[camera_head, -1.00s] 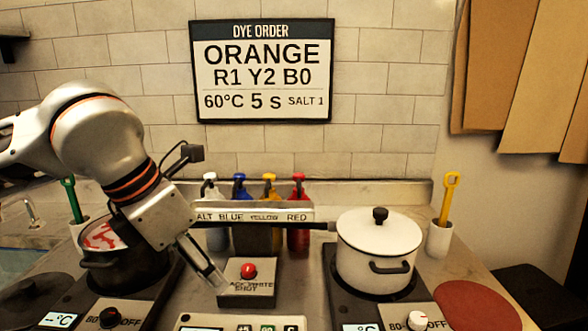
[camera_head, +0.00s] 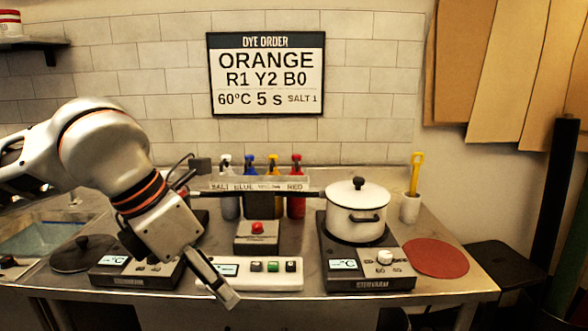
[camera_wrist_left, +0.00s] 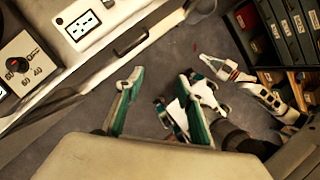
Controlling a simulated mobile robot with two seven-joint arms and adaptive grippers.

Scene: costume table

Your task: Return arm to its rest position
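My left arm comes in from the left in the head view. Its gripper (camera_head: 225,290) hangs tilted down at the table's front edge, left of centre. My right gripper does not show in the head view. White and dark jointed parts (camera_wrist_left: 245,85) in the left wrist view may be mine; I cannot tell whether they include the right gripper.
A lidded white pot (camera_head: 356,216) stands on the right hotplate (camera_head: 367,284). The left hotplate (camera_head: 105,278) is partly behind my arm. A panel with buttons (camera_head: 262,287) lies along the front edge. Dye bottles (camera_head: 297,205) stand at the back. A red round mat (camera_head: 436,260) lies at right.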

